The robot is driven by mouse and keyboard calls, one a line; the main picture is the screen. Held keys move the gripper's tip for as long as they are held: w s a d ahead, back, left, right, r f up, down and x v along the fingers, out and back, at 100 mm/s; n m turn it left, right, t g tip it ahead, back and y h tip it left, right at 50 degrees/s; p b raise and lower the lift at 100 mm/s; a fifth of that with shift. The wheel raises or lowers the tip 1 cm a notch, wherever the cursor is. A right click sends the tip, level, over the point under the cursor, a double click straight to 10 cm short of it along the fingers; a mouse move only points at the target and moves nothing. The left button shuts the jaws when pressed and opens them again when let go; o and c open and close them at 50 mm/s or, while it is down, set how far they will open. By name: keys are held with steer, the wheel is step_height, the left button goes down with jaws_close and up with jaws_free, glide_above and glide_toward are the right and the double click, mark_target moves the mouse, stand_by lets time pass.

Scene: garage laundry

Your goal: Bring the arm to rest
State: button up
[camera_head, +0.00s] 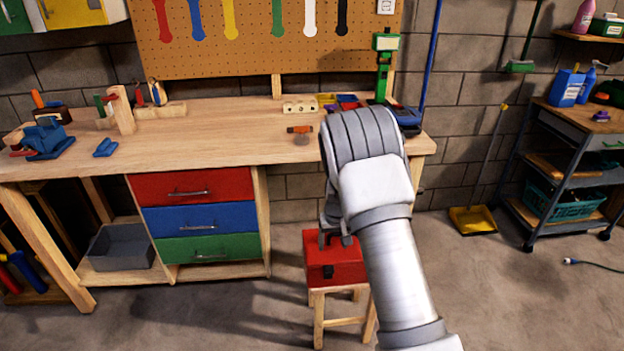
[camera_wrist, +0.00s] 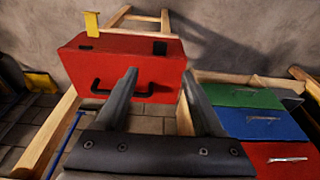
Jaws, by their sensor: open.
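My arm (camera_head: 372,180) reaches forward over the floor toward the workbench, bent at the top with its end pointing down. My gripper (camera_head: 335,236) is partly hidden behind my arm. In the wrist view my gripper (camera_wrist: 160,82) shows two dark fingers, apart, with nothing held between them. A red toolbox (camera_head: 338,262) sits on a small wooden stool (camera_head: 319,318) below the gripper. The toolbox also shows in the wrist view (camera_wrist: 125,66), with a dark handle just beyond the fingertips. I cannot tell whether the fingers touch it.
The wooden workbench (camera_head: 222,152) stands behind the stool, with red, blue and green drawers (camera_head: 199,218) to the left. An orange-handled tool (camera_head: 300,130) lies on its top. A wheeled cart (camera_head: 572,128) stands far right.

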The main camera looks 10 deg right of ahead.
steer(key=s+r+p, duration=0.1)
steer(key=s+r, duration=0.3)
steer(key=r, duration=0.5)
steer(key=s+a+r+t+y+p, duration=0.1)
steer(key=s+r, duration=0.3)
steer(key=r, duration=0.5)
steer(key=s+r+p, duration=0.1)
steer(key=s+r, duration=0.3)
steer(key=r, duration=0.5)
steer(key=s+r+p, duration=0.1)
steer(key=s+r, duration=0.2)
steer(key=s, duration=0.4)
steer(key=s+r+t, duration=0.1)
steer(key=s+r, duration=0.3)
steer(key=s, duration=0.4)
steer(key=s+r+t+h+p, duration=0.1)
steer(key=s+r, duration=0.2)
steer(key=s, duration=0.5)
steer(key=shift+s+d+r+p, duration=0.2)
steer(key=shift+s+d+p, duration=0.1)
steer(key=shift+d, duration=0.15)
steer(key=shift+w, duration=0.2)
